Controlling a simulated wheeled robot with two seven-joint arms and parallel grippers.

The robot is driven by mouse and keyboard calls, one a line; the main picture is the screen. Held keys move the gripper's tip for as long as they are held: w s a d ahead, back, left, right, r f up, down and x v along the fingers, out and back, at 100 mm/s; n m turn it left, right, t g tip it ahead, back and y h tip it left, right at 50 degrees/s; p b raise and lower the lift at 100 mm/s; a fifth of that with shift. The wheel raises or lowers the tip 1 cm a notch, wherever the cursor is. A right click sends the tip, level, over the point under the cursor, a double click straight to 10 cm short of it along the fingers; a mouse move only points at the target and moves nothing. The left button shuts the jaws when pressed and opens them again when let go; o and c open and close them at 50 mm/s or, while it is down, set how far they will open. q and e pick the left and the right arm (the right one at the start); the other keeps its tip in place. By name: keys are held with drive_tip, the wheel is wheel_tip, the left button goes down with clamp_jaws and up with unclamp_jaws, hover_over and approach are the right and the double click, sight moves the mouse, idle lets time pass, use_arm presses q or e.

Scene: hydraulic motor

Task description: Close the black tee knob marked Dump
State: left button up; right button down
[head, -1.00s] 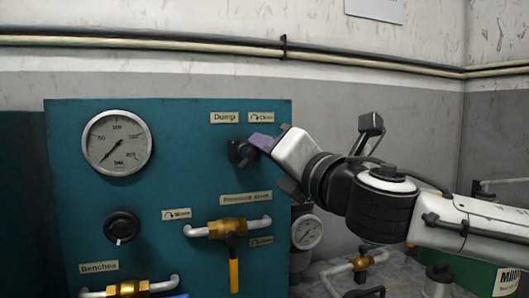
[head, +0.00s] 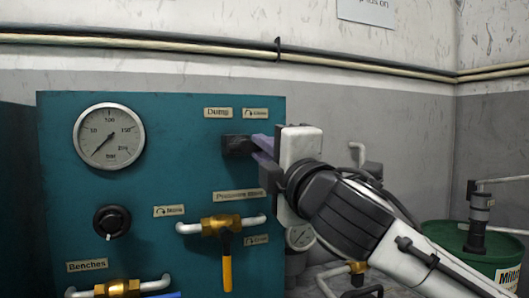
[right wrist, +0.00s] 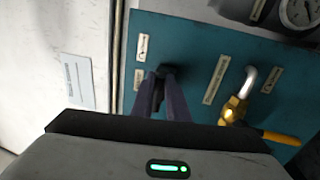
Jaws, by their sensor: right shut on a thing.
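The black tee knob (head: 236,145) sits on the teal panel (head: 185,125) just below the Dump label (head: 218,113) and its Close arrow label (head: 255,113). My right gripper (head: 258,146) reaches it from the right, its purple fingers shut on the knob. In the right wrist view the two fingers (right wrist: 160,97) meet the dark knob (right wrist: 175,69) at the panel; the fingers hide part of it. My left gripper is not in view.
A brass valve with a yellow lever (head: 226,268) is below the knob. A pressure gauge (head: 108,136) and a round black knob (head: 112,221) are at the panel's left. A green bucket (head: 478,250) stands at the right.

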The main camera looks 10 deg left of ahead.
drive_tip(key=shift+s+a+f+m, duration=0.3)
drive_tip(key=shift+a+f, duration=0.1)
drive_tip(key=shift+a, duration=0.05)
drive_tip(key=c, duration=1.8)
unclamp_jaws()
drive_tip(key=shift+c, duration=0.2)
drive_tip(key=shift+o, duration=0.9)
drive_tip(key=shift+a+r, duration=0.1)
drive_tip(key=shift+r, duration=0.05)
drive_tip(key=shift+w+d, duration=0.1)
drive_tip(key=shift+d, duration=0.1)
drive_tip(key=b+v, duration=0.2)
drive_tip(key=v, duration=0.8)
